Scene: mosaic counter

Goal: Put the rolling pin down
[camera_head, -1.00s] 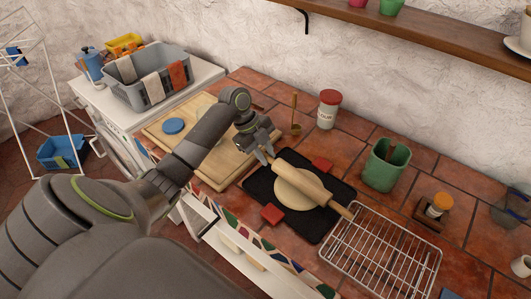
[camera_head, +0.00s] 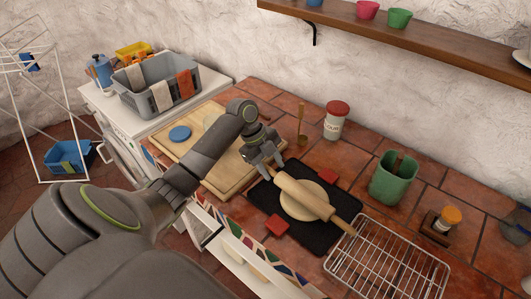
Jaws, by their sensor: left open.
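The wooden rolling pin (camera_head: 304,196) lies across a round of pale dough (camera_head: 293,209) on a black mat (camera_head: 268,200). Its right handle points toward the wire rack. My left gripper (camera_head: 268,169) is open, just beyond the upper-left handle of the pin; its fingers are apart and hold nothing. Whether a finger touches the handle I cannot tell. My right gripper is not in view.
Red blocks (camera_head: 276,225) lie at the mat's edges. A wire rack (camera_head: 388,262) is to the right, a green holder (camera_head: 393,178) behind it. A wooden board (camera_head: 232,179) lies left, under my arm. A red-lidded jar (camera_head: 335,120) stands at the back.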

